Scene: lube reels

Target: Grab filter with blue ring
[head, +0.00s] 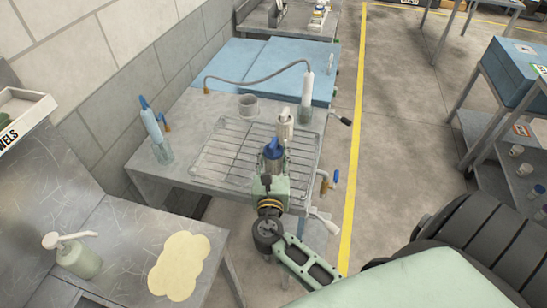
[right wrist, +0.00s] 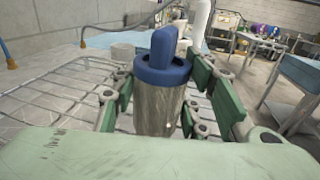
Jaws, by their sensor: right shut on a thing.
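The filter with the blue ring (head: 273,151) stands upright over the wire rack (head: 215,150) on the grey table. In the right wrist view, the filter (right wrist: 158,105) has a metal body, a blue ring and a blue top. My right gripper (right wrist: 160,110) has a finger on each side of its body and is shut on it. In the head view my right gripper (head: 271,178) comes in from the front and hides the filter's lower part. I cannot tell whether the filter touches the rack. My left gripper is not in view.
A white filter (head: 285,124) stands just behind, with a tall white cylinder (head: 307,88) beyond it. A grey cup (head: 248,105) is at the rack's back. A blue-topped bottle (head: 152,127) stands left. Valves (head: 334,178) stick out at the table's right edge.

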